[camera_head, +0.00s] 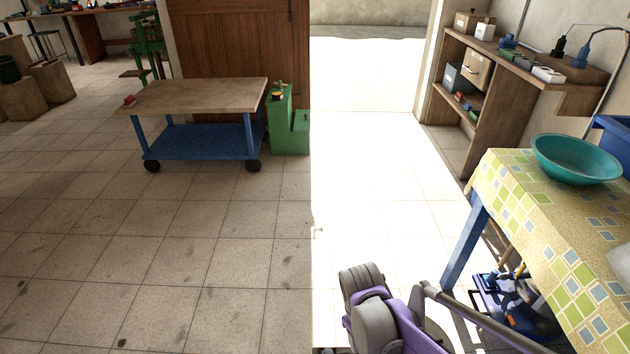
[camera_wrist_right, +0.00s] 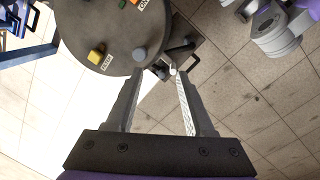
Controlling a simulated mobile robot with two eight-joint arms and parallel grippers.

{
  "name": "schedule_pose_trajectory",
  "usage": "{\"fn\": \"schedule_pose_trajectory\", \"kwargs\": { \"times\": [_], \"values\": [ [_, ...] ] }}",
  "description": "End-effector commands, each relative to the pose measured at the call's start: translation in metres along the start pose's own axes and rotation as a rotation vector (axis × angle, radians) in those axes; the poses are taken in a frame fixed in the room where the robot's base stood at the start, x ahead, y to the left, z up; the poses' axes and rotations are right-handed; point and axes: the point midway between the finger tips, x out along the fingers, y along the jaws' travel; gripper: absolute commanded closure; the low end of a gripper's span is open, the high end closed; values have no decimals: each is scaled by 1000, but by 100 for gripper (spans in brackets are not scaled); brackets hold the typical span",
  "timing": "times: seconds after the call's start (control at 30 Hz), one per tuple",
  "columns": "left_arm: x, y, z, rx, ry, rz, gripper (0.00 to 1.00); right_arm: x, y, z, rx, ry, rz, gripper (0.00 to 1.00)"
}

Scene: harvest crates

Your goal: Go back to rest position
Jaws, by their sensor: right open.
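My right gripper (camera_wrist_right: 158,72) shows in the right wrist view, its two long grey fingers spread apart with nothing held between them. My left gripper is in neither view.
A table with a yellow-green checked cloth (camera_head: 520,215) stands close on the right, holding a teal bowl (camera_head: 577,160). A blue-legged cart (camera_head: 195,97) and green cabinet (camera_head: 284,120) stand farther back. A wooden shelf (camera_head: 490,105) is at the back right. The floor at left and middle is clear.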

Motion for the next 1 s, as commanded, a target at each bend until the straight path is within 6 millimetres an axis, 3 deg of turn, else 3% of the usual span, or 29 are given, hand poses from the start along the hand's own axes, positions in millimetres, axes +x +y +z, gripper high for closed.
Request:
{"fn": "schedule_pose_trajectory", "kwargs": {
  "times": [0.03,0.2,0.4,0.77,1.0],
  "values": [
    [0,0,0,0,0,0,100,-10,1,19,49,32,1,47],
    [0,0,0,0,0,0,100,-30,-2,70,213,145,1,47],
    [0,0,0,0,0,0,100,-37,-13,122,394,269,0,47],
    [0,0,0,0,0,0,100,-24,-33,176,614,422,-4,47],
    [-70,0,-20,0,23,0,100,-98,-29,184,608,442,2,47]
  ]
}}
